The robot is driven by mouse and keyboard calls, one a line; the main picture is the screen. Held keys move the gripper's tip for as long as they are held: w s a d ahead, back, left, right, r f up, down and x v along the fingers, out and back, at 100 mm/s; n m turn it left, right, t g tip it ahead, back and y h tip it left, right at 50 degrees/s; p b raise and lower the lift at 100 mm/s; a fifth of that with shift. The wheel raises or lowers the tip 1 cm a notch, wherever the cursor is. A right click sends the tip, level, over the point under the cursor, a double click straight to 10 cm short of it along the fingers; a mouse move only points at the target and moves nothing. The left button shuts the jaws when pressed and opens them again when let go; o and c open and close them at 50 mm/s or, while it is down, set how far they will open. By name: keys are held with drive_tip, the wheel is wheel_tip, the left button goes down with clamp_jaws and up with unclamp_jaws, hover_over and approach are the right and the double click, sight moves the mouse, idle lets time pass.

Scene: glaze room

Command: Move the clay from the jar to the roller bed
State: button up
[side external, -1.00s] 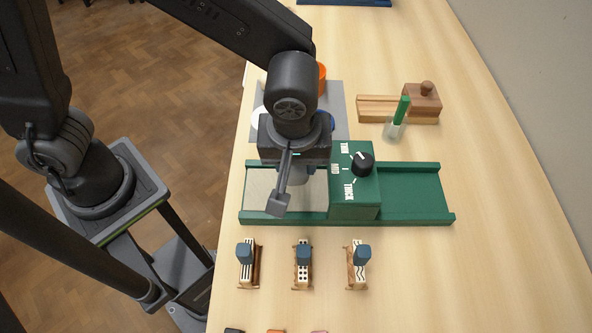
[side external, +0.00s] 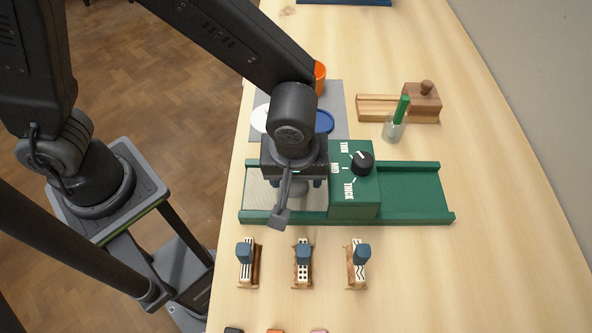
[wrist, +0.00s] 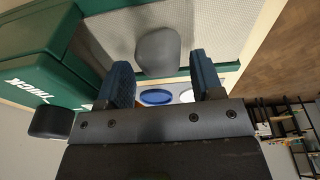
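The grey clay lump (side external: 300,188) lies on the pale left bed (side external: 257,196) of the green roller machine (side external: 352,208). In the wrist view the clay (wrist: 158,50) sits just beyond my blue fingertips, with a gap on each side. My gripper (side external: 298,183) is directly over the bed, left of the control box, pointing down; its fingers stand apart and look open in the wrist view (wrist: 162,80). An orange container (side external: 320,77), perhaps the jar, is partly hidden behind my arm. Its inside cannot be seen.
A blue round dish (side external: 324,121) and a white one (side external: 261,118) are on a grey mat (side external: 337,98). A clear cup (side external: 393,131) holds a green-handled tool. A wooden block set (side external: 422,100) is behind. Three stamps (side external: 303,265) stand in front. The table's right side is clear.

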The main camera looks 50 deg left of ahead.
sight(294, 195)
drive_tip(key=shift+r, duration=0.1)
wheel_tip(294, 195, up, 12)
drive_tip(key=s+d, duration=0.1)
drive_tip(key=s, duration=0.1)
drive_tip(key=s+a+r+m+t, duration=0.1)
drive_tip(key=a+m, duration=0.2)
drive_tip(key=a, duration=0.4)
drive_tip(key=s+a+r+m+t, duration=0.1)
drive_tip(key=a+r+m, duration=0.1)
drive_tip(key=a, duration=0.5)
drive_tip(key=s+a+r+m+t+h, duration=0.1)
drive_tip(key=s+a+r+m+t, duration=0.1)
drive_tip(key=a+m, duration=0.2)
drive_tip(key=a, duration=0.3)
